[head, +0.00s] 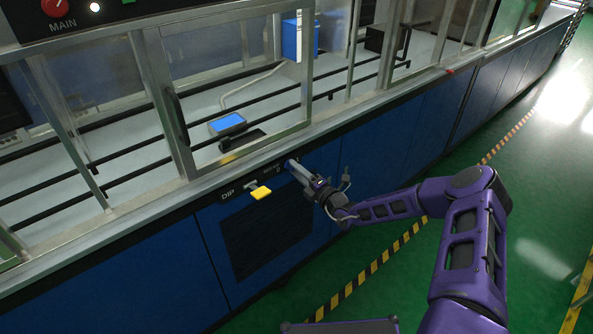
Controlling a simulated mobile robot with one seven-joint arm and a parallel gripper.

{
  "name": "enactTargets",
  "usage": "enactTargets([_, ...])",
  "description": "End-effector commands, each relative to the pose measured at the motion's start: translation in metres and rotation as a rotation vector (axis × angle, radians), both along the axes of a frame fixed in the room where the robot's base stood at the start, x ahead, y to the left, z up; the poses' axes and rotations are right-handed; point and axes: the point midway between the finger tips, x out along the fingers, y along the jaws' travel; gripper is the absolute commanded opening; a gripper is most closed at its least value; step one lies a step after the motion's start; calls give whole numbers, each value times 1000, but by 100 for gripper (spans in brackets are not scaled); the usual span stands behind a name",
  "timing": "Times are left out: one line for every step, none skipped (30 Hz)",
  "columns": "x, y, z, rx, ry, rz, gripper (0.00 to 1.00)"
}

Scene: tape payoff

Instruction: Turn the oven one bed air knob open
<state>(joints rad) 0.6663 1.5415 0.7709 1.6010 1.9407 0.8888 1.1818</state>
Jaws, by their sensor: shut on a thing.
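My gripper (293,166) reaches from the right to the dark strip on the front of the blue cabinet, just below the counter edge. It is shut on a small part at that strip, mostly hidden by the fingers. I cannot read which knob it is, or tell how far it is turned. A yellow handle (261,194) sticks out from the same strip, left of my gripper and apart from it. The label DIP stands left of the yellow handle. Another label nearer my gripper is too small to read surely.
A dark grille panel (267,236) is below the strip. Framed glass doors (235,95) and a black door handle (177,115) rise above the counter. A blue-screened tablet (227,123) lies inside. Green floor with a yellow-black stripe (386,256) is clear at right.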

Motion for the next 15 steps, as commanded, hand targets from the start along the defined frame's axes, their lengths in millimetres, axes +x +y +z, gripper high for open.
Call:
enactTargets([-1,0,-1,0,3,1,0])
enactTargets([-1,0,-1,0,3,1,0])
enactTargets([-1,0,-1,0,3,1,0])
enactTargets([-1,1,-1,0,3,1,0])
enactTargets([-1,1,-1,0,3,1,40])
enactTargets([-1,0,-1,0,3,1,47])
enactTargets([-1,0,-1,0,3,1,52])
enactTargets([-1,0,-1,0,1,1,58])
enactTargets([-1,0,-1,0,1,1,65])
enactTargets([-1,0,-1,0,1,1,68])
enactTargets([0,0,-1,0,1,1,68])
enactTargets([0,0,-1,0,1,1,68])
enactTargets([0,0,0,-1,1,1,68])
enactTargets([0,0,0,-1,1,1,68])
enactTargets([0,0,0,-1,1,1,68])
